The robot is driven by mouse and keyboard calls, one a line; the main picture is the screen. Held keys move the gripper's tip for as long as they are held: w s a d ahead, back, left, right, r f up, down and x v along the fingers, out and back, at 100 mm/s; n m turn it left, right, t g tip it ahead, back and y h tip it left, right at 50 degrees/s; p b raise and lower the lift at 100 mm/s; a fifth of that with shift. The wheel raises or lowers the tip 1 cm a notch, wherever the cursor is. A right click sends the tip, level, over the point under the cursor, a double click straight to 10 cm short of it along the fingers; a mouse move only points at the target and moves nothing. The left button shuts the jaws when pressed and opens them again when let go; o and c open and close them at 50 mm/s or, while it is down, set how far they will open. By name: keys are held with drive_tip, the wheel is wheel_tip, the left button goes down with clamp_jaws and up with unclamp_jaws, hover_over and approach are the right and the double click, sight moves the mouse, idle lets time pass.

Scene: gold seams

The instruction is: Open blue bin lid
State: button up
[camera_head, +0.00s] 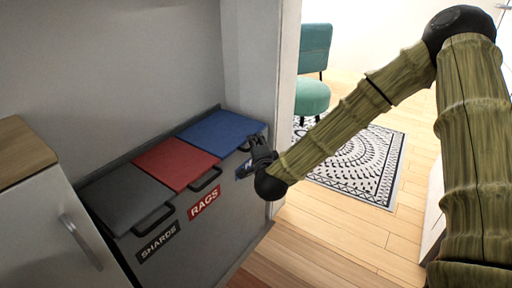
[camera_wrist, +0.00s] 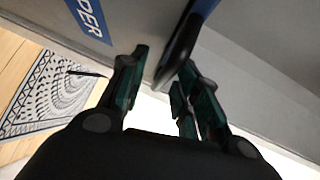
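The blue lid (camera_head: 222,130) lies flat and closed on the far right section of the grey bin unit. My gripper (camera_head: 258,146) is at the front edge of that lid, by its handle, and covers much of the handle and the label below. In the wrist view my gripper (camera_wrist: 160,85) has its fingers apart. The dark handle (camera_wrist: 176,52) of the lid reaches down between the fingertips, with a visible gap on the left side. Contact on the right side is unclear.
A red lid (camera_head: 174,163) marked RAGS and a grey lid (camera_head: 124,195) marked SHARDS sit closed to the left. A white cabinet (camera_head: 45,235) stands at the left. A door frame (camera_head: 287,95) rises close right of the blue lid. Floor in front is clear.

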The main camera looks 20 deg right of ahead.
drive_tip(key=shift+w, duration=0.35)
drive_tip(key=shift+c, duration=0.2)
drive_tip(key=shift+s, duration=0.1)
clamp_jaws()
drive_tip(key=shift+r+p, duration=0.1)
drive_tip(key=shift+p, duration=0.35)
drive_tip(key=shift+r+p, duration=0.25)
drive_tip(key=shift+p, duration=0.1)
